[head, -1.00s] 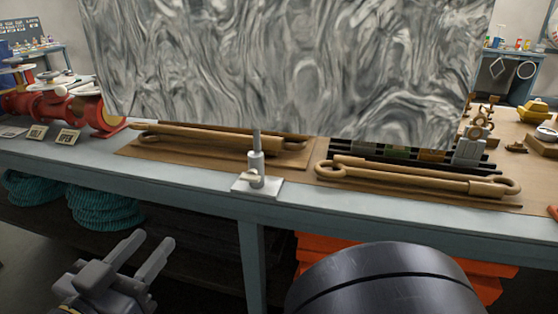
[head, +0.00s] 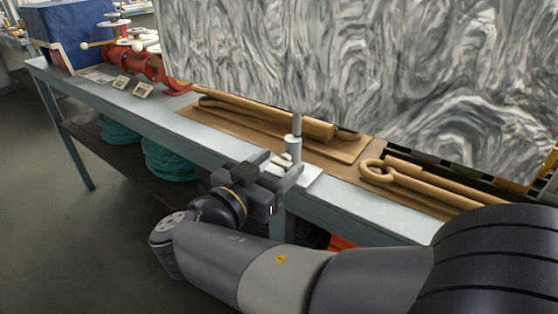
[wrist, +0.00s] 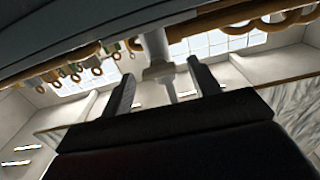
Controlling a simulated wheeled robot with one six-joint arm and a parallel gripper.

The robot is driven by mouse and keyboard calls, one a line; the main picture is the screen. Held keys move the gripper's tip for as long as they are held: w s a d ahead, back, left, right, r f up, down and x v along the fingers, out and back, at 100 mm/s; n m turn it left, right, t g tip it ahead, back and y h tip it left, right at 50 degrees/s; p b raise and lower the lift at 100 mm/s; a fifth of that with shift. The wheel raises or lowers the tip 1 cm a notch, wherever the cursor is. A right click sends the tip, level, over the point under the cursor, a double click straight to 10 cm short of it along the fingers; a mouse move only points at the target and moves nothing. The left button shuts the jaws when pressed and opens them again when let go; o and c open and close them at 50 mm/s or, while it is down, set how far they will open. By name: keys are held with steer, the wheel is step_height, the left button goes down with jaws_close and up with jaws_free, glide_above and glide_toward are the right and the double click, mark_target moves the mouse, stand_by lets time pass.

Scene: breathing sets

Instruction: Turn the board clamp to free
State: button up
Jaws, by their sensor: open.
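The board clamp (head: 293,148) is a grey-white collar on a thin upright post, on a small pale base plate (head: 310,174) at the bench's front edge. A short pale lever (head: 283,157) sticks out low on its front. The large grey marbled board (head: 350,60) stands above the post. My gripper (head: 280,163) is open at the clamp, its fingers either side of the lever. In the wrist view the clamp (wrist: 157,70) and its lever (wrist: 171,92) show between my spread fingers (wrist: 163,85), with gaps on both sides. Whether the fingertips touch anything is unclear.
Wooden rods with looped ends (head: 420,183) lie on brown boards right of the clamp, and more rods (head: 265,117) lie behind it. A red pipe-like device (head: 140,65) and small cards (head: 143,90) stand left. Teal coils (head: 170,160) sit on the lower shelf.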

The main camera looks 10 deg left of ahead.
steer(key=shift+w, duration=0.15)
steer(key=c, duration=1)
